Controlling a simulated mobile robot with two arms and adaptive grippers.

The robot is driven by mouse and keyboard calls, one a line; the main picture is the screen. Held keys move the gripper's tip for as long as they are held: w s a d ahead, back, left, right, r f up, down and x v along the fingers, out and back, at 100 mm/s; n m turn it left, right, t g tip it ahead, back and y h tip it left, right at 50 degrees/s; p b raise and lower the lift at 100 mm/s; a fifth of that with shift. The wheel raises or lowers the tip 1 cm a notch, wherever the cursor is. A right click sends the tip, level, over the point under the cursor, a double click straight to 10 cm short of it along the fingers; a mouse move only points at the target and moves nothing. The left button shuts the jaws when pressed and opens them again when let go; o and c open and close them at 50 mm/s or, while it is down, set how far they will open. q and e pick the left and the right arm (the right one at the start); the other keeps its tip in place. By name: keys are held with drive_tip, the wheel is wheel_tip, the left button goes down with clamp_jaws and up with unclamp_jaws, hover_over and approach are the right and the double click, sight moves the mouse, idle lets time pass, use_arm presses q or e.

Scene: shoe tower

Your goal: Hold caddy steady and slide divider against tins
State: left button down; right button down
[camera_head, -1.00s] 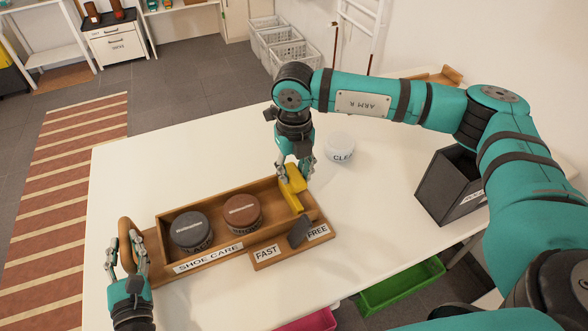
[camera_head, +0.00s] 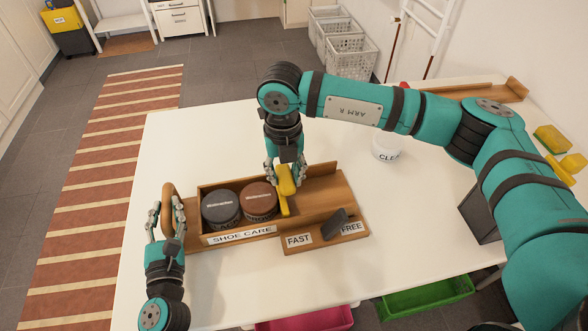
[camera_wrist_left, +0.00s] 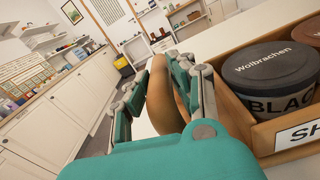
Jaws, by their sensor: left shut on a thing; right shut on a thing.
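The wooden shoe care caddy (camera_head: 325,189) sits on the white table. A black tin (camera_head: 221,207) and a brown tin (camera_head: 259,199) stand side by side in its left part; the black tin also shows in the left wrist view (camera_wrist_left: 268,80). The yellow divider (camera_head: 284,203) stands beside the brown tin, at or very near it; contact is hard to tell. My right gripper (camera_head: 285,172) is shut on the divider's top. My left gripper (camera_head: 165,218) is shut on the caddy's curved handle (camera_head: 168,205), which shows between the fingers in the left wrist view (camera_wrist_left: 160,95).
A dark lever (camera_head: 335,224) sits on the front plate between the FAST and FREE labels. A white jar (camera_head: 387,147) stands behind at right. A dark box (camera_head: 477,213) is partly hidden by my right arm. Pink (camera_head: 305,320) and green (camera_head: 425,299) bins lie below the table edge.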

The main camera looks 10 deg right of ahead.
drive_tip(key=shift+a, duration=0.2)
drive_tip(key=c, duration=1)
unclamp_jaws()
drive_tip(key=shift+c, duration=0.2)
drive_tip(key=shift+o, duration=0.6)
drive_tip(key=shift+d, duration=0.1)
wheel_tip(320, 180, up, 12)
